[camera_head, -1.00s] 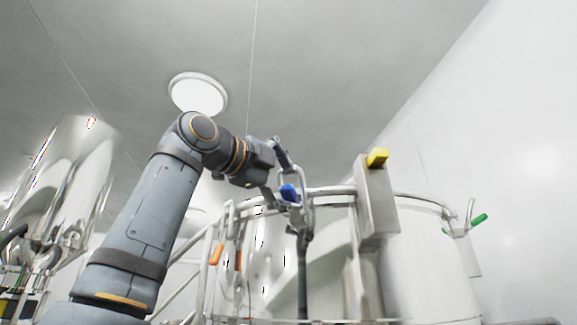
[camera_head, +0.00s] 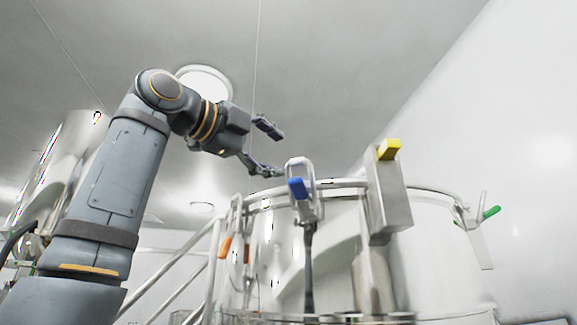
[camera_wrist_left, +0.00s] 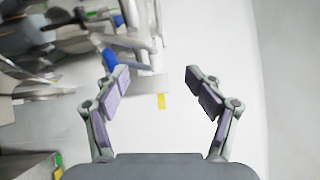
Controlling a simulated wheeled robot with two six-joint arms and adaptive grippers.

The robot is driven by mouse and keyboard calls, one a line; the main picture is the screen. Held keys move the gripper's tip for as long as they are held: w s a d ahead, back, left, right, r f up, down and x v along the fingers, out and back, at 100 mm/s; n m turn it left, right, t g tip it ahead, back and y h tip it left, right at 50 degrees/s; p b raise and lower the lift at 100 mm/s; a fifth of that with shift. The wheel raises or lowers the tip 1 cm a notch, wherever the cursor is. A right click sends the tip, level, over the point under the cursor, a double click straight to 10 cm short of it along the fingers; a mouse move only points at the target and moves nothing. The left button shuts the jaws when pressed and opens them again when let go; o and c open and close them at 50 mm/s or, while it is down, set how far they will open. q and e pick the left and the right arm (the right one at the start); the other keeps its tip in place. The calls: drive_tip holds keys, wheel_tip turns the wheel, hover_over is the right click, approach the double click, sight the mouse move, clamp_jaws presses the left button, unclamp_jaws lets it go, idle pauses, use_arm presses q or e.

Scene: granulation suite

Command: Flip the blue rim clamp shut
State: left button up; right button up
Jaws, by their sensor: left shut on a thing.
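The blue rim clamp (camera_head: 298,188) sits at the near rim of the steel vessel (camera_head: 275,228). Its metal loop stands up above the rim, and its blue-tipped handle is in front of the loop, tilted. I cannot tell whether it is latched. My left gripper (camera_head: 265,148) is above and left of the clamp, fingers spread, apart from it in the head view. In the left wrist view the gripper (camera_wrist_left: 156,78) has a wide empty gap, and a blue handle (camera_wrist_left: 109,60) shows beside the left finger, partly hidden by it. My right gripper is not in view.
A yellow-tipped clamp (camera_head: 389,150) on a steel block stands right of the blue one. A green-handled clamp (camera_head: 491,212) is at the far right rim, an orange-handled one (camera_head: 225,247) at the left. Rails run at lower left.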

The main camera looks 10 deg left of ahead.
use_arm(q)
drive_tip(key=shift+s+a+r, duration=0.2)
drive_tip(key=shift+s, duration=0.35)
drive_tip(key=shift+s+a+r, duration=0.15)
drive_tip(key=shift+s+r, duration=0.05)
drive_tip(key=shift+s, duration=0.35)
drive_tip(key=c, duration=0.4)
drive_tip(key=shift+s+a+r+p, duration=0.3)
drive_tip(key=shift+s+a, duration=0.1)
drive_tip(key=shift+s, duration=0.1)
drive_tip(key=shift+s+a+r+p, duration=0.15)
drive_tip(key=shift+s+a+p, duration=0.15)
drive_tip(key=shift+s+a, duration=0.15)
drive_tip(key=shift+c, duration=0.2)
drive_tip(key=shift+s, duration=0.2)
